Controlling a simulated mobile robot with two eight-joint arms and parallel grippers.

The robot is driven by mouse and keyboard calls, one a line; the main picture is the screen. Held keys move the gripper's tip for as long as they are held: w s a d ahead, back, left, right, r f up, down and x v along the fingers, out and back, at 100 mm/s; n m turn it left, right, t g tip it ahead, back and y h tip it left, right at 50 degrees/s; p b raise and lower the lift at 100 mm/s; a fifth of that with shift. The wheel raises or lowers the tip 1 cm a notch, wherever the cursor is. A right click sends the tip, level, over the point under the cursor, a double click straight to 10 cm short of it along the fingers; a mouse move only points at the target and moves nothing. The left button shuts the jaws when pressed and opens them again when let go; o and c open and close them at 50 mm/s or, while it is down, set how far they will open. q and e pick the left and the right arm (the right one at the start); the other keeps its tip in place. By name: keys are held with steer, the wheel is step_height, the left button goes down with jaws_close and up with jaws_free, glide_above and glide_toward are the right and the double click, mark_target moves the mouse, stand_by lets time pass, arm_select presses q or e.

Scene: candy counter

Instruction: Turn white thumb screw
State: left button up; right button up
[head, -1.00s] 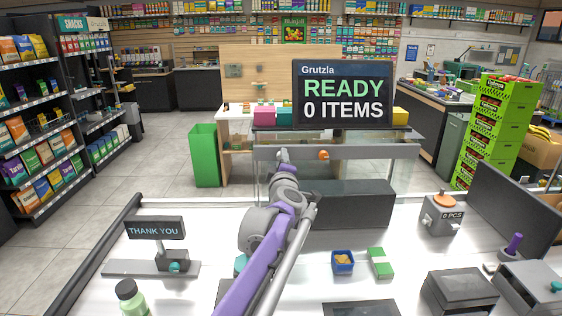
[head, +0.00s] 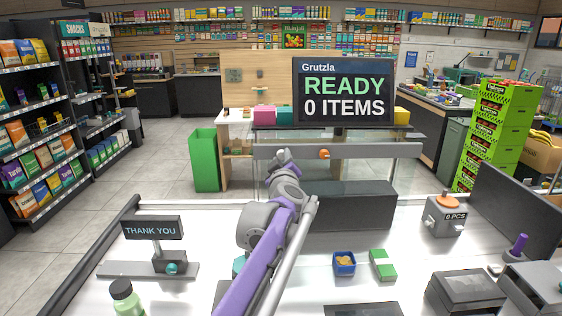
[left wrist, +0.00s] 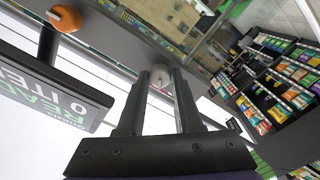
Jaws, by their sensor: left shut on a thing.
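The white thumb screw (left wrist: 160,77) shows in the left wrist view as a pale round knob between my left fingertips, on the grey bar. My left gripper (left wrist: 161,84) is shut on it, with a dark finger on each side. In the head view my left gripper (head: 281,157) reaches the left part of the grey bar (head: 375,151), and its own arm hides the screw there. My right gripper is not in view.
An orange knob (head: 324,154) sits on the same bar to the right, below the display screen (head: 343,92). It also shows in the left wrist view (left wrist: 65,18). A dark box (head: 350,204) stands below the bar. A "THANK YOU" sign (head: 152,228) stands left on the white counter.

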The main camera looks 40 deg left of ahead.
arm_select(q)
steer(key=shift+m, duration=0.3)
steer(key=shift+f+m+b, duration=0.1)
steer(key=shift+m+b, duration=0.5)
steer(key=shift+m, duration=0.9)
